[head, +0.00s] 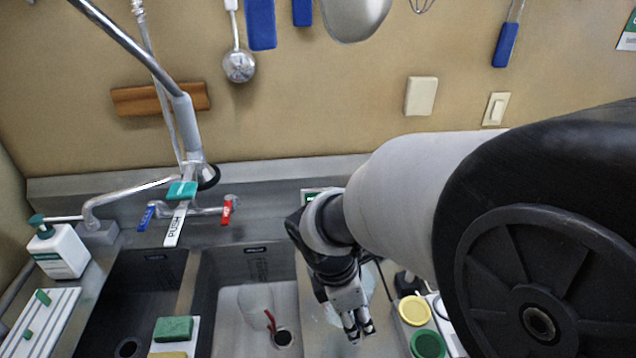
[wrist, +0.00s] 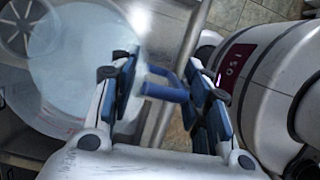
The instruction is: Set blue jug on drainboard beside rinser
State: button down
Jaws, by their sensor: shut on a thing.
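My gripper (head: 358,336) is low over the steel surface to the right of the sink basins in the head view. In the wrist view my gripper (wrist: 165,100) is shut on the blue handle of the blue jug (wrist: 85,65). The jug body is pale and translucent, to the left of the fingers. In the head view the jug (head: 368,285) is mostly hidden behind my gripper. The drainboard (head: 313,320) is bare steel beside the right basin. A grey spoked disc (wrist: 25,28), possibly the rinser, shows at the wrist view's upper left. I cannot tell whether the jug touches the drainboard.
Two basins lie to the left; the right one (head: 225,300) holds a pale item and a red tube. A tray with yellow (head: 414,310) and green (head: 428,344) lids stands close right of my gripper. The faucet (head: 185,190) rises behind the basins.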

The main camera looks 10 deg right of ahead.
jog(key=shift+f+b, duration=1.6)
jog(key=shift+f, duration=3.05)
jog(key=shift+f, duration=0.2)
jog(key=c, duration=0.9)
grip_release()
jog(key=p+v, duration=0.4)
jog(key=v, duration=0.7)
jog(key=s+d+r+m+t+y, duration=0.1)
jog(key=s+d+r+m, duration=0.1)
jog(key=m, duration=0.4)
jog(key=s+d+r+m+t+y, duration=0.1)
jog(key=s+r+m+t, duration=0.1)
jog(key=s+r+m, duration=0.3)
jog(key=s+d+r+m+t+y, duration=0.1)
jog(key=s+d+r+m, duration=0.1)
jog(key=r+m, duration=0.3)
jog(key=shift+s+d+r+m+t, duration=0.15)
jog(key=shift+s+m, duration=0.3)
jog(key=shift+m, duration=0.25)
jog(key=shift+s+d+r+m+t, duration=0.15)
jog(key=shift+s+m, duration=0.25)
jog(key=shift+m, duration=0.3)
